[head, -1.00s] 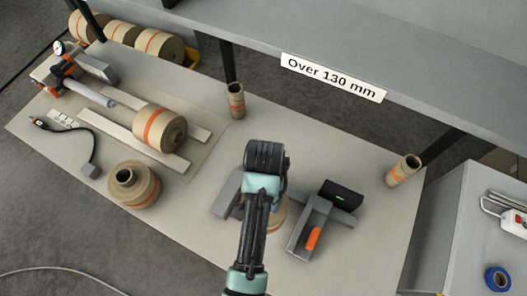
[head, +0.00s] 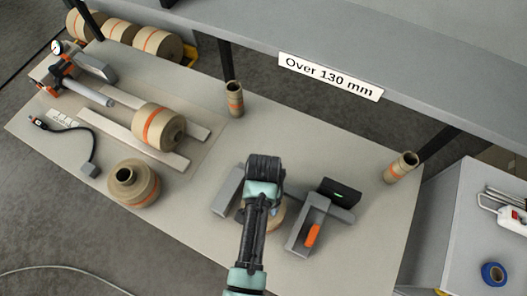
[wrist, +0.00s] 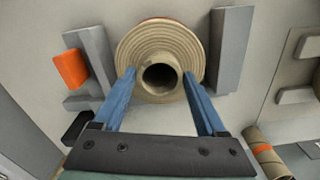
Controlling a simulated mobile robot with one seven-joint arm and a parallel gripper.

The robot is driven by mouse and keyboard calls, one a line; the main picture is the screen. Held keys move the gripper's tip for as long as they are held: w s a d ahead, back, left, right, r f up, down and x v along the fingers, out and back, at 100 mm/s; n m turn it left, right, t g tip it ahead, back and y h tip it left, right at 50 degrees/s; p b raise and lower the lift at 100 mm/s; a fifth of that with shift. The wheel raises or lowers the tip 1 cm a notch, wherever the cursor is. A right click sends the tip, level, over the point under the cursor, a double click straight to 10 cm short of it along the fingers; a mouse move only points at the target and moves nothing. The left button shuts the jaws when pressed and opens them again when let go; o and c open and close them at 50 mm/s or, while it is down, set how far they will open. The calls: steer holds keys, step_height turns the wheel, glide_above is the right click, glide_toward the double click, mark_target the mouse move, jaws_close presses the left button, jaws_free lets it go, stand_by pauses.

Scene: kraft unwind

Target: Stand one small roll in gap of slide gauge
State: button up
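The slide gauge (head: 302,240) lies on the table, a grey bar with two jaws, an orange handle (head: 312,235) and a black display (head: 341,190). A brown roll (head: 277,215) with an orange band is mostly hidden under my arm in the head view. In the wrist view this roll (wrist: 160,38) stands core-up between the orange-handled jaw (wrist: 93,55) and the other jaw (wrist: 233,45). A gap shows beside the first jaw; the roll looks close to the second. My gripper (wrist: 160,75) has one blue finger on each side of the core; I cannot tell whether they press it.
Another roll with a raised core (head: 134,184) stands at left. A roll lies on pale rails (head: 118,132). Slim rolls stand at the back (head: 234,99) and right (head: 401,167). A shelf (head: 400,60) overhangs the back edge. The front middle of the table is clear.

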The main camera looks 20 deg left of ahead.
steer(key=shift+o, duration=1.2)
steer(key=shift+r, duration=0.15)
step_height(320, 180, up, 12)
steer(key=shift+b, duration=0.4)
